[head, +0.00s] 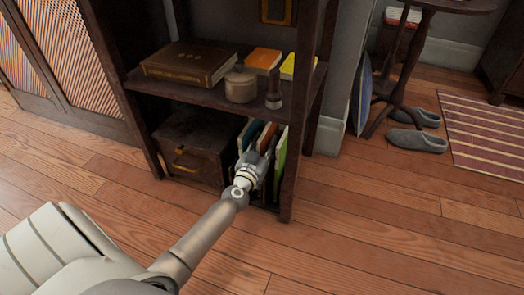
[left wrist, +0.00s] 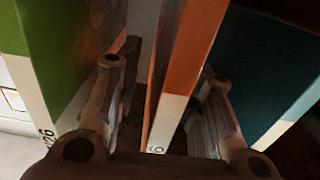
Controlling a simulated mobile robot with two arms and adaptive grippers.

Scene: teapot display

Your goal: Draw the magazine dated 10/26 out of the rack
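Several thin upright magazines stand in the lower right of the dark shelf unit: a blue one (head: 242,136), an orange one (head: 266,137) and a green one (head: 281,152). Any separate rack is hard to make out in the shadow. My left gripper (head: 256,164) is in front of them. In the left wrist view, its open fingers (left wrist: 160,105) are on either side of the orange magazine (left wrist: 187,50), with gaps visible. The green magazine's white label (left wrist: 45,118) ends in "26"; the orange one's label shows only a digit like "6". The full dates are unreadable. My right gripper is not in view.
A dark chest (head: 190,150) stands left of the magazines. The shelf above holds a brown book (head: 188,63), a lidded jar (head: 241,85), a small dark object (head: 274,94) and orange and yellow books. A shelf post (head: 297,150) is close on the right. The front floor is clear.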

